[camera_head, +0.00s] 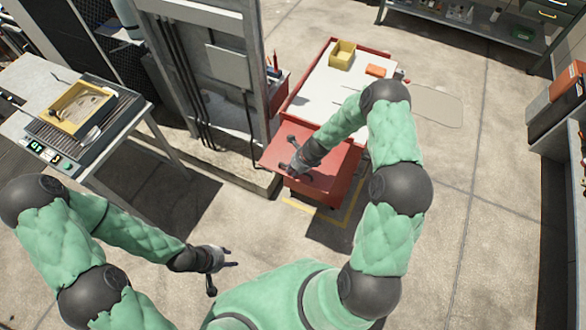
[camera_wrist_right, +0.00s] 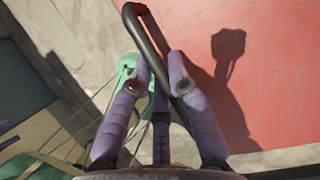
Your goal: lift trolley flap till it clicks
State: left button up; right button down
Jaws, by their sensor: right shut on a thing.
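The red trolley (camera_head: 377,56) has a white top (camera_head: 325,88) and stands right of the grey column. Its red flap (camera_head: 328,178) spreads out at the near end, partly hidden by my right arm. I cannot tell its exact angle. My right gripper (camera_head: 292,158) is at the flap's left part. In the right wrist view, its purple fingers (camera_wrist_right: 160,82) are shut on a dark bent bar handle (camera_wrist_right: 148,42) beside the red flap panel (camera_wrist_right: 255,70). My left gripper (camera_head: 225,276) is open and empty, low in front of my body, away from the trolley.
A yellow bin (camera_head: 342,54) and an orange box (camera_head: 376,71) sit on the trolley top. The grey column (camera_head: 205,75) stands close to the trolley's left. A bench (camera_head: 125,108) with a tray is at left. The floor to the right is clear.

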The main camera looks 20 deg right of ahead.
jog(key=shift+r+p, duration=0.25)
jog(key=shift+p, duration=0.1)
dwell(0.3)
jog(key=c, duration=1.1)
grip_release()
jog(key=shift+c, duration=0.2)
jog(key=v, duration=1.2)
